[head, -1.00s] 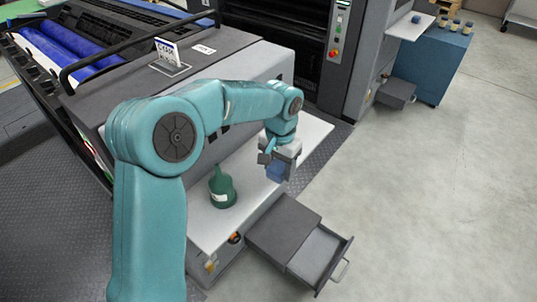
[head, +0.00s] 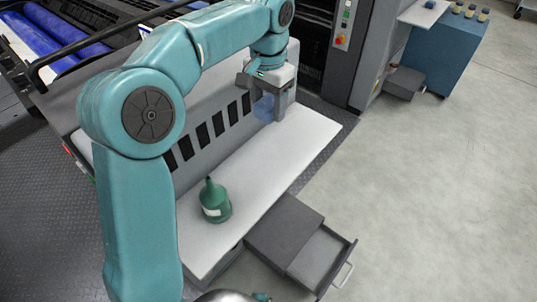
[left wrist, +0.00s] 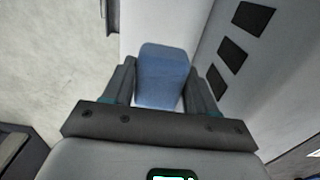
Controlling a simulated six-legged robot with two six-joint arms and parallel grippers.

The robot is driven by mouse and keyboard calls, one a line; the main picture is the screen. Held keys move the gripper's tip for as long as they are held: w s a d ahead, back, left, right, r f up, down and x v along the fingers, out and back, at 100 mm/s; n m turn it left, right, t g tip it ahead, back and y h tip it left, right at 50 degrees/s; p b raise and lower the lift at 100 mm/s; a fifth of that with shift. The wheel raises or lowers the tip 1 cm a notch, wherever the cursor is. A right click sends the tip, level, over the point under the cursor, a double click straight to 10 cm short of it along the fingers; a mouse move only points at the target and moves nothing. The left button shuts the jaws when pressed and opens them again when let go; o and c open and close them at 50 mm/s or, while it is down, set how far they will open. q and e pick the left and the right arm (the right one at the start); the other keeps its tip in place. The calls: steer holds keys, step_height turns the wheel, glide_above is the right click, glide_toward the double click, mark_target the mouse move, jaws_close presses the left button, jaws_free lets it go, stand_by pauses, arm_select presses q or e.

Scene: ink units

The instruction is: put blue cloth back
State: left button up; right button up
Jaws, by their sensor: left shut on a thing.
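The blue cloth (head: 264,107) is a small folded light-blue piece held in my left gripper (head: 268,100). It hangs over the far part of the white shelf in the head view, close to the grey panel behind. In the left wrist view the cloth (left wrist: 163,75) sits between both fingers of the left gripper (left wrist: 162,85), which is shut on it. I cannot tell whether the cloth touches the shelf. My right gripper is not in view.
A green bottle (head: 215,203) stands on the near part of the white shelf (head: 275,160). An open grey drawer (head: 318,258) juts out below. The panel behind has several dark slots (head: 218,124). The far shelf around the cloth is clear.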

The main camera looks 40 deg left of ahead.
arm_select(q)
steer(key=b, duration=0.2)
glide_toward(269, 162)
steer(key=shift+s+f, duration=0.1)
steer(key=shift+f, duration=0.45)
step_height(269, 162, down, 5)
steer(key=shift+f+b, duration=0.1)
steer(key=shift+b, duration=0.5)
steer(key=shift+w, duration=0.25)
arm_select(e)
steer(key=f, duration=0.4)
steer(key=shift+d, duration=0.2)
arm_select(q)
steer(key=shift+s+f, duration=0.1)
steer(key=o, duration=1)
steer(key=shift+f, duration=0.15)
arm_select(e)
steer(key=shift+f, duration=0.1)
